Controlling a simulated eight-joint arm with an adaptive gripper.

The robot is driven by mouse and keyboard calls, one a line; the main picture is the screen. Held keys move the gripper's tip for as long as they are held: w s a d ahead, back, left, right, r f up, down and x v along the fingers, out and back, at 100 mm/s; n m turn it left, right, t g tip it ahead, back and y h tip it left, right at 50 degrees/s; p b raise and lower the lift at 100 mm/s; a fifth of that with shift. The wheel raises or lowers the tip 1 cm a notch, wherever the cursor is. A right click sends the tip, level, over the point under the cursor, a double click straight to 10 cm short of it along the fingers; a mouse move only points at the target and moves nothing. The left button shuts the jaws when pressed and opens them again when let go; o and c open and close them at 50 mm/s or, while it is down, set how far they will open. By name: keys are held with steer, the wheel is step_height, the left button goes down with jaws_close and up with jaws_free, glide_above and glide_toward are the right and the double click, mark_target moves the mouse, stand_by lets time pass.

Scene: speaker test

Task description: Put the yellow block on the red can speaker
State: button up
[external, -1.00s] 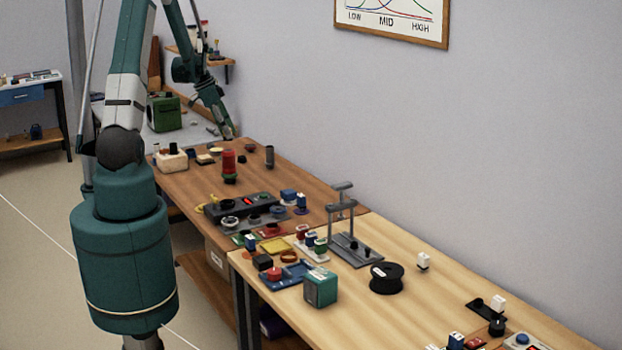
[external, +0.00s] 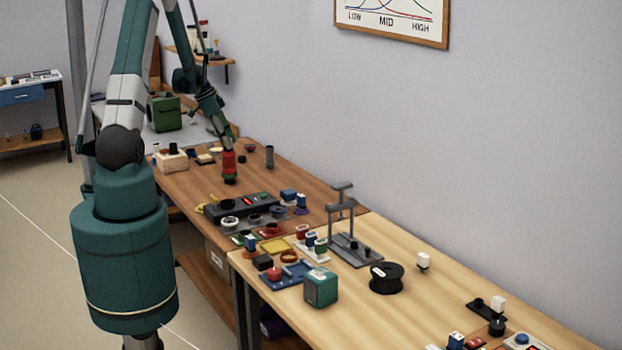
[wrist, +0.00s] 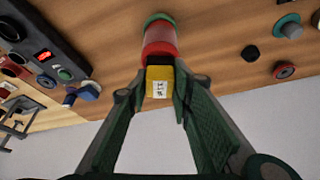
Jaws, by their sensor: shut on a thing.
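The red can speaker (external: 229,164) stands upright on the far brown table, with a dark green base. In the wrist view the red can (wrist: 160,40) shows its green part at the top of the picture. The yellow block (wrist: 160,74), with a white printed label, is held between the fingers of my gripper (wrist: 160,88). In the external view my gripper (external: 228,146) is right over the can's top. The block overlaps the can's near end in the wrist view; I cannot tell whether they touch. The block cannot be made out in the external view.
A dark control box (external: 240,206) with a red display sits nearer on the same table. A grey cylinder (external: 270,156) stands to the can's right. A white box (external: 171,160) is at the left. Bare wood surrounds the can.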

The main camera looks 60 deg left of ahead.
steer(key=shift+f, duration=0.2)
steer(key=o, duration=0.8)
steer(key=shift+r, duration=0.25)
steer(key=shift+v, duration=5.95)
steer(key=shift+s+a, duration=0.1)
